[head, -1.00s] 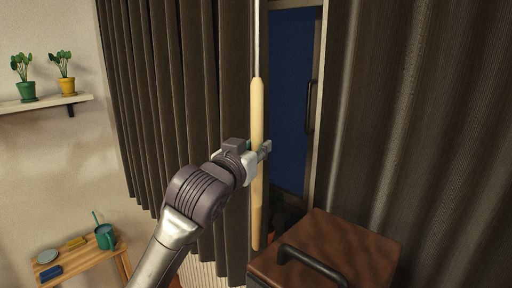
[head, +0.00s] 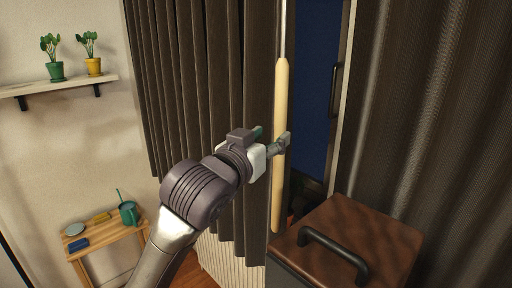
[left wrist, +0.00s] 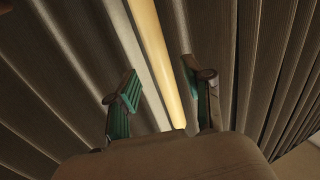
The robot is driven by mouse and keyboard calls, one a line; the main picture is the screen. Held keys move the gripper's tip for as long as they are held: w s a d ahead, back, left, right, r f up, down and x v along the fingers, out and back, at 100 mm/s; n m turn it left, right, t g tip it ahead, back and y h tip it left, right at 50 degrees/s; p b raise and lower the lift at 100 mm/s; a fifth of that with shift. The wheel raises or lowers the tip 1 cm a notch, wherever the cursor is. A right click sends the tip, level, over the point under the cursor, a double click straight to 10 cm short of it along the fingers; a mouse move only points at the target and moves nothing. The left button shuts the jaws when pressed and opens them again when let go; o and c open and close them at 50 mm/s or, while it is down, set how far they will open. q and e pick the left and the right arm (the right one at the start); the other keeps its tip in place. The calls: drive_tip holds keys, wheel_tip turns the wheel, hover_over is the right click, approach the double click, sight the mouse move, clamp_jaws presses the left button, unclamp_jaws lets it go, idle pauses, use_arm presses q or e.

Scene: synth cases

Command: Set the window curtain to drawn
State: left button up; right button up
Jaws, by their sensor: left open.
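The window curtain hangs as two brown pleated panels, a left one (head: 200,90) and a right one (head: 430,110). A gap between them shows dark blue window glass (head: 312,90). A pale wooden wand (head: 281,90) on a thin metal rod hangs at the left panel's inner edge. My left gripper (head: 272,140) is open at the wand's middle. In the left wrist view, the wand (left wrist: 152,50) runs between the two green-padded fingers (left wrist: 162,100), with space on both sides. My right gripper is not in view.
A brown-topped cabinet (head: 385,235) with a dark handle (head: 335,252) stands below the gap at the right. A wall shelf (head: 60,86) holds two potted plants. A small wooden table (head: 112,235) with a green watering can (head: 129,213) stands at the lower left.

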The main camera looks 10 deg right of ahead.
use_arm(q)
drive_tip(key=v, duration=0.6)
drive_tip(key=shift+s, duration=0.15)
drive_tip(key=shift+a, duration=0.1)
